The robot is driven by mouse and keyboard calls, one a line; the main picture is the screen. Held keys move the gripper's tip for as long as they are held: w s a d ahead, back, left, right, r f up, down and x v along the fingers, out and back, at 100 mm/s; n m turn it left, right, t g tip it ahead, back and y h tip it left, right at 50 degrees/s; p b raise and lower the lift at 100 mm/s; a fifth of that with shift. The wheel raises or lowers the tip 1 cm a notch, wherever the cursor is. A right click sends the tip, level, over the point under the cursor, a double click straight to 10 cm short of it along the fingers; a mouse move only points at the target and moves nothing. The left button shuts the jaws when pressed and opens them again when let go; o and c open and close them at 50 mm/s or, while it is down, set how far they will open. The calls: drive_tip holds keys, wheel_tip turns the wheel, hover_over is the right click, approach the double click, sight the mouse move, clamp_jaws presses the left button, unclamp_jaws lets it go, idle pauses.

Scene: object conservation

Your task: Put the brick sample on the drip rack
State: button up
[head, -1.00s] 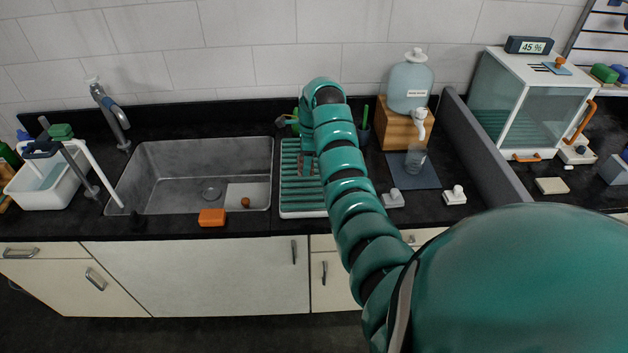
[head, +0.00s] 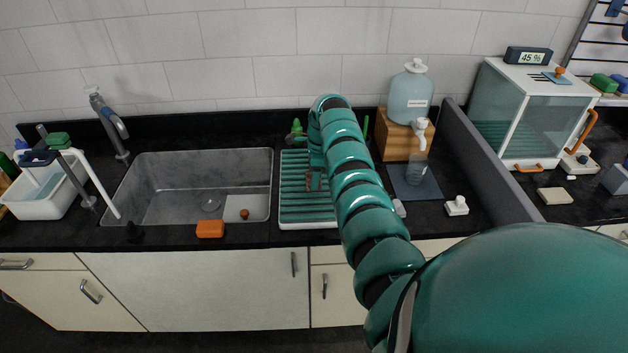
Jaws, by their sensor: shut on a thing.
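The drip rack (head: 295,205) is a green ribbed tray with a pale rim, lying on the black counter just right of the sink. My gripper (head: 316,177) is over the right part of the rack, pointing down, and is mostly hidden by my arm.
A metal sink (head: 170,195) lies to the left, with an orange block (head: 210,228) on its front edge. Right of the rack are a blue mat (head: 415,190), a water dispenser (head: 410,97) on a wooden stand, a grey divider (head: 500,160) and a glass cabinet (head: 530,105). The rack's left part is clear.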

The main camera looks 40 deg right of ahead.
drive_tip(key=shift+f, duration=1.5)
drive_tip(key=o, duration=1.1)
drive_tip(key=shift+r, duration=0.15)
drive_tip(key=shift+d+r, duration=0.1)
drive_tip(key=shift+r, duration=0.45)
drive_tip(key=r+b, duration=0.1)
drive_tip(key=r, duration=0.2)
drive_tip(key=r+b, duration=0.1)
drive_tip(key=r, duration=0.3)
drive_tip(key=d+r+b, duration=0.1)
drive_tip(key=r, duration=0.2)
drive_tip(key=shift+s+r, duration=0.3)
drive_tip(key=shift+s, duration=0.1)
